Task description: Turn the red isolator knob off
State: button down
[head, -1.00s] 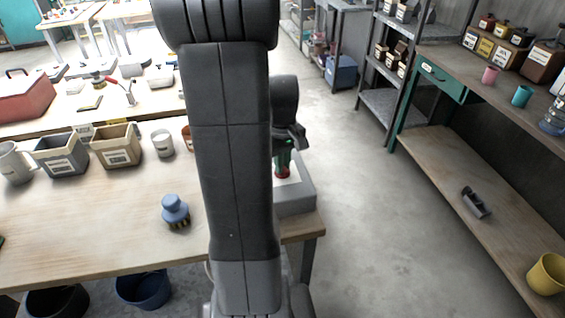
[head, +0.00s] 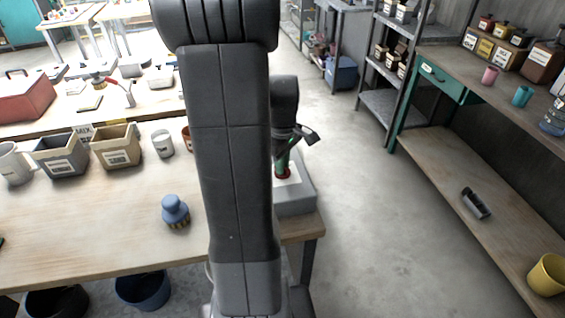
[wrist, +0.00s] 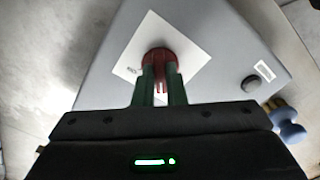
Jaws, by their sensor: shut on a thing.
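The red isolator knob (wrist: 159,60) sits on a white label plate (wrist: 182,33) on top of a grey box (wrist: 215,75) in the wrist view. In the head view the grey box (head: 296,203) stands at the right end of the workbench, with a bit of the red knob (head: 283,175) showing. My gripper (wrist: 160,78) points down at the box, its two green fingers shut on the knob from either side. In the head view my gripper (head: 282,165) is partly hidden behind my arm. The lettering on the plate is too small to read surely.
A blue knobbed brush (head: 175,212) stands on the workbench (head: 110,240) left of my arm. Bins and mugs line the bench's far side. A dark round button (wrist: 251,84) is on the box. The floor to the right is clear up to the shelf bench (head: 440,165).

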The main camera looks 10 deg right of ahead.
jog(key=shift+w, duration=0.1)
jog(key=c, duration=1.5)
grip_release()
jog(key=shift+r, duration=0.1)
notch_tip(320, 180, up, 14)
jog(key=shift+f, duration=0.15)
jog(key=shift+f, duration=0.1)
notch_tip(320, 180, down, 14)
jog(key=shift+r, duration=0.15)
jog(key=shift+r, duration=0.1)
